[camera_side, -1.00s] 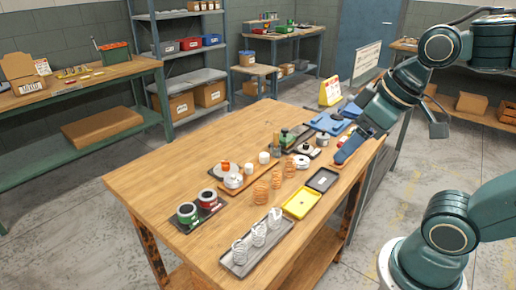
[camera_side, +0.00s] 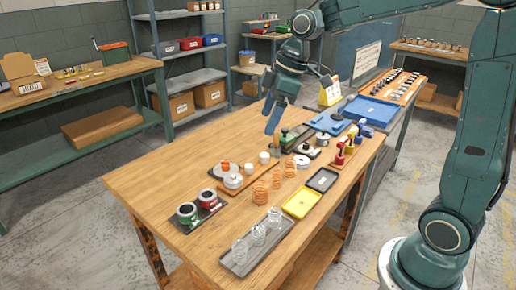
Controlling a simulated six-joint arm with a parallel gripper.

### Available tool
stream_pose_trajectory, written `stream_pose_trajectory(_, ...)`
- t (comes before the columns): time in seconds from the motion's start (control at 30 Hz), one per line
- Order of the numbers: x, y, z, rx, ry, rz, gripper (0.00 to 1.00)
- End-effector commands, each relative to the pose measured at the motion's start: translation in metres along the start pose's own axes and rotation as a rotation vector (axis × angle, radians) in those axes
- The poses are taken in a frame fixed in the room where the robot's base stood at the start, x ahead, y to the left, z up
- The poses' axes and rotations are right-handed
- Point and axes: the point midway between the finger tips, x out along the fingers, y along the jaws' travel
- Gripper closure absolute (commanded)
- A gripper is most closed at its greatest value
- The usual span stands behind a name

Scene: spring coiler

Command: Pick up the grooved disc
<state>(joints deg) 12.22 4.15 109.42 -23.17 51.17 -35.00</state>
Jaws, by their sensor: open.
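My gripper (camera_side: 269,121) is open, with blue fingers pointing down over the back middle of the wooden table (camera_side: 160,178). Nothing shows between the fingers. A pale round disc (camera_side: 302,161) lies on the table to the right of and nearer than the gripper, apart from it. It is too small to make out a groove. Another pale, stacked round part (camera_side: 233,181) sits on a wooden board further left. I cannot tell for sure which is the grooved disc.
Dark and green bottles (camera_side: 285,140) stand close by the fingers. Red, yellow and blue-handled tools (camera_side: 350,145) stand at right. The table's left end is clear.

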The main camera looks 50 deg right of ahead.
Motion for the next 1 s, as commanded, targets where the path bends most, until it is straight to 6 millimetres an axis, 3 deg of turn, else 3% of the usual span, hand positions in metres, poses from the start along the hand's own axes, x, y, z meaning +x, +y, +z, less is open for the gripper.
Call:
stream_pose_trajectory(0.5,0.088,0.085,-0.012,-0.303,0.039,-0.149,0.27)
stream_pose_trajectory(0.7,0.111,0.102,-0.009,-0.376,0.061,-0.181,0.27)
stream_pose_trajectory(1.0,0.118,0.106,-0.008,-0.398,0.068,-0.188,0.27)
